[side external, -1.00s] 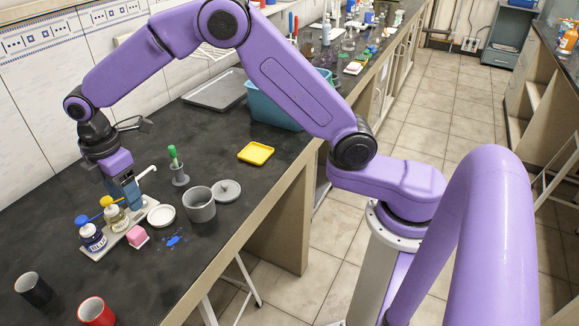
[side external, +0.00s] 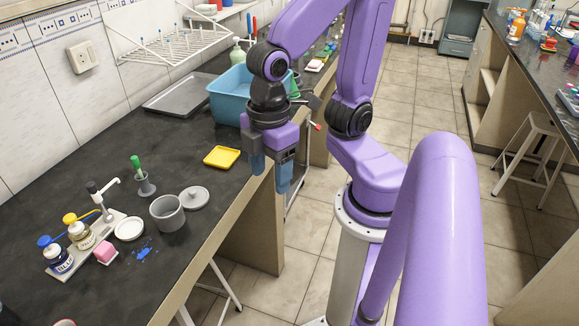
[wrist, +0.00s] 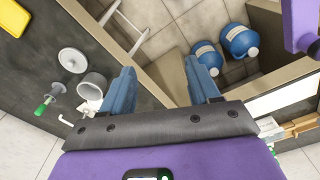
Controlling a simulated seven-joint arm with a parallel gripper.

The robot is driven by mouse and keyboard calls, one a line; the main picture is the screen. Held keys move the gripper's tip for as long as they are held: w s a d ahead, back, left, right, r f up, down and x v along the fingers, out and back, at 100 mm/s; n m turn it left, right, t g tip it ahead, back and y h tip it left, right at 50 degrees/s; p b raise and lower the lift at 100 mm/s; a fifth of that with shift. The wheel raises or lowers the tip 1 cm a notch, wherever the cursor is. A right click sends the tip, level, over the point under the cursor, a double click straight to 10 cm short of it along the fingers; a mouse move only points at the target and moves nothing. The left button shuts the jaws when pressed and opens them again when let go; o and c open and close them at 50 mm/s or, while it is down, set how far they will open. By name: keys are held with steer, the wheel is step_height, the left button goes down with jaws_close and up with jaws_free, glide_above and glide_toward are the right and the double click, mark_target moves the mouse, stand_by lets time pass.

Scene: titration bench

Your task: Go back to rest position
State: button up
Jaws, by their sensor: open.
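My gripper (side external: 271,178) hangs above the bench's front edge in the side external view, fingers pointing down. Its two blue fingers are apart with nothing between them; they also show in the wrist view (wrist: 162,84). It is clear of the yellow tray (side external: 222,157), which lies to its left on the bench. The upper arm is folded back toward my base. The wrist view looks down past the bench edge to the floor.
The black bench (side external: 90,150) holds a grey pot (side external: 167,214), its lid (side external: 195,198), a rack with bottles (side external: 80,262), a pink block (side external: 106,254) and a blue tub (side external: 228,98). Two blue jugs (wrist: 238,40) stand below.

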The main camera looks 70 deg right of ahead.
steer(key=s+d, duration=0.2)
steer(key=s, duration=0.1)
steer(key=shift+d+f, duration=0.25)
steer(key=shift+f, duration=0.1)
stand_by(1.5)
steer(key=shift+o, duration=0.9)
